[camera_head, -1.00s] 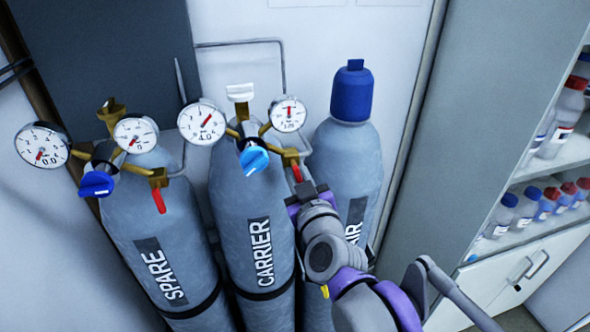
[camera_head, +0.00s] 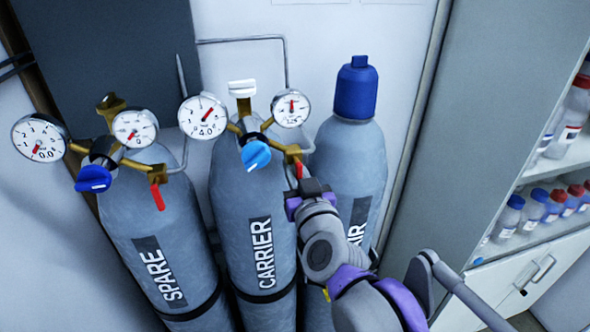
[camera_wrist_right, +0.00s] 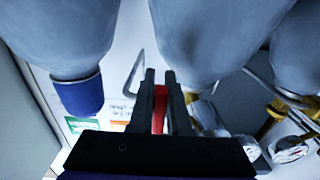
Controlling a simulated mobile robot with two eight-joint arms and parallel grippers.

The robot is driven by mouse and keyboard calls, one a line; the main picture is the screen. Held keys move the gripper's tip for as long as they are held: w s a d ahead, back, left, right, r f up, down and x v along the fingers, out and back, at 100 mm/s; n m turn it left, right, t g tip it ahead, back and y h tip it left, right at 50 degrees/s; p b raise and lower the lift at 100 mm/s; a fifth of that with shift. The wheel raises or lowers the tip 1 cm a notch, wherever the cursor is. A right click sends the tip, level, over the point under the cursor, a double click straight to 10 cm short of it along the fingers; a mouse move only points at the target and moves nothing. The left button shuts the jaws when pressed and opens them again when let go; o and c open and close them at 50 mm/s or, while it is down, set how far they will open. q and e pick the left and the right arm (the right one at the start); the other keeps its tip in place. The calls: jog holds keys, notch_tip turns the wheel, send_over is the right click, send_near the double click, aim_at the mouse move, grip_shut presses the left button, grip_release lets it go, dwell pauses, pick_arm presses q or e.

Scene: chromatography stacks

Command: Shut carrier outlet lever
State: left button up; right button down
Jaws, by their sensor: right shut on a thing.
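The CARRIER cylinder (camera_head: 235,195) stands in the middle, with a regulator, two round gauges and a blue knob (camera_head: 255,154) on top. Its red outlet lever (camera_head: 299,170) hangs down from the brass outlet valve (camera_head: 291,152) at the right of the regulator. My right gripper (camera_head: 304,187) is at this lever, its arm coming from the lower right. In the right wrist view the red lever (camera_wrist_right: 159,108) lies between the two dark fingers of the gripper (camera_wrist_right: 158,82), which are shut on it. The gripper partly hides the lever in the head view. My left gripper is not in view.
The SPARE cylinder (camera_head: 125,215) stands at left with its own red lever (camera_head: 157,196) hanging down. A blue-capped AIR cylinder (camera_head: 345,150) stands close at right, partly behind my arm. A cabinet with bottles (camera_head: 535,208) is at far right.

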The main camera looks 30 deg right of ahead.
jog(key=c, duration=0.9)
grip_release()
pick_arm(q)
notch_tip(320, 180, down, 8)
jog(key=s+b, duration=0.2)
jog(key=b, duration=0.5)
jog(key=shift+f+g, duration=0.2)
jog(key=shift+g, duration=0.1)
pick_arm(e)
jog(key=v, duration=1)
jog(key=shift+s, duration=0.4)
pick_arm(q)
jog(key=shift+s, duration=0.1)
